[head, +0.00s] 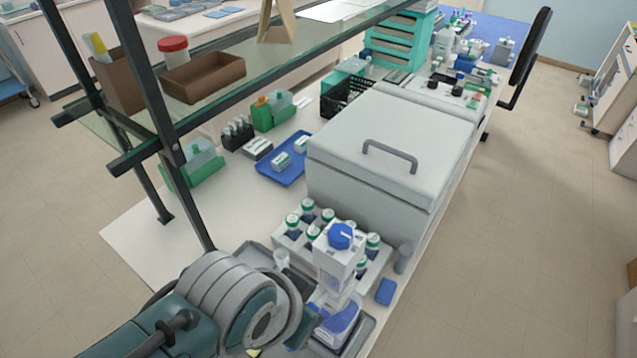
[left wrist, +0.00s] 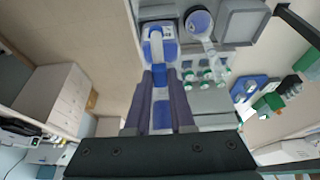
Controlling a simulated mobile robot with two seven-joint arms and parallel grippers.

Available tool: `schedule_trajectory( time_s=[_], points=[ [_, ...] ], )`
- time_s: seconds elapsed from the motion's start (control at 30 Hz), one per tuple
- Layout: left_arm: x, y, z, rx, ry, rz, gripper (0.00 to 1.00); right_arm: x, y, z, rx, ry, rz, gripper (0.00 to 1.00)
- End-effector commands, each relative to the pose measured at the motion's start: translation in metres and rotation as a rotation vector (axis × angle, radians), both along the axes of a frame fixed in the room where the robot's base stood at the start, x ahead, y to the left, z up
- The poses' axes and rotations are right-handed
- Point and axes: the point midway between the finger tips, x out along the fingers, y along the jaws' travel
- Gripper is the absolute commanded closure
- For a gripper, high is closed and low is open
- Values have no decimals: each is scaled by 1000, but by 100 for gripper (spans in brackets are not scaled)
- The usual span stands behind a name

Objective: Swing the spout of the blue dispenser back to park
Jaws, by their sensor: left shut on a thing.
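The blue dispenser (head: 341,262) stands upright near the front of the bench, with a blue knob on a white head and a clear bottle with blue liquid below. My left gripper (left wrist: 161,76) is low beside the dispenser, its two dark fingers shut on a blue part, which I take to be the spout. The exact contact is small in the left wrist view and hidden by my arm in the head view. The dispenser's blue-and-white body (left wrist: 159,32) shows just beyond the fingertips. My right gripper is in neither view.
Green-capped bottles (head: 308,207) stand in a rack right behind the dispenser. A large white lidded box (head: 360,180) is behind them. A blue pad (head: 386,291) lies near the bench's right edge. A glass shelf (head: 215,95) on dark posts overhangs the left side.

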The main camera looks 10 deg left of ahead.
Motion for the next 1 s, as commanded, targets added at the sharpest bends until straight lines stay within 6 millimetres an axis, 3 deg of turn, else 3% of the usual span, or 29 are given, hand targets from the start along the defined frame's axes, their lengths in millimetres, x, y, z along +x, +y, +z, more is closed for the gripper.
schedule_trajectory(
  time_s=[0.43, 0.47, 0.7, 1.0],
  points=[
    [0, -1, -1, 0, 2, 5, 100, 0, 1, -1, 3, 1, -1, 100],
    [0, -1, -1, 0, 2, 5, 76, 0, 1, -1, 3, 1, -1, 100],
    [0, 0, 0, 1, 1, 4, 49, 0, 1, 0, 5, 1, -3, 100],
    [0, 0, 1, 0, 0, 4, 48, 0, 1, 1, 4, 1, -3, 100]
  ],
)
